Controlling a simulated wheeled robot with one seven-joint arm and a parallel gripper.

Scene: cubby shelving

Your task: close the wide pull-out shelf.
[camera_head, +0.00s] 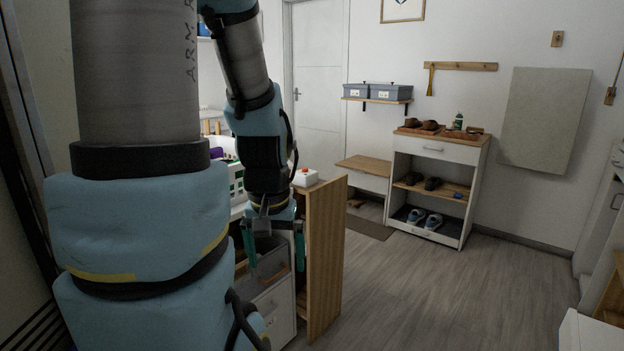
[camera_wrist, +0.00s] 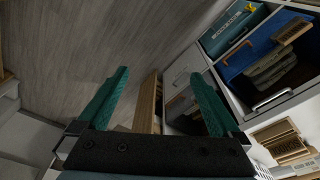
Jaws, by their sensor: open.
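An upright wooden panel (camera_head: 326,245) stands out from the white cabinet unit close to my arm. It looks like the front of a pull-out, but I cannot tell for sure that it is the wide pull-out shelf. My gripper (camera_head: 275,262) points down just left of this panel, with its teal fingers apart and nothing seen held. In the wrist view my gripper (camera_wrist: 158,75) is open, and a narrow wooden edge (camera_wrist: 148,100) shows between the fingers. I cannot tell whether a finger touches it. My arm hides much of the unit.
A white shoe cabinet (camera_head: 440,150) with open shelves stands by the far wall, beside a low wooden-topped bench (camera_head: 365,166). The grey floor (camera_head: 430,285) right of the panel is clear.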

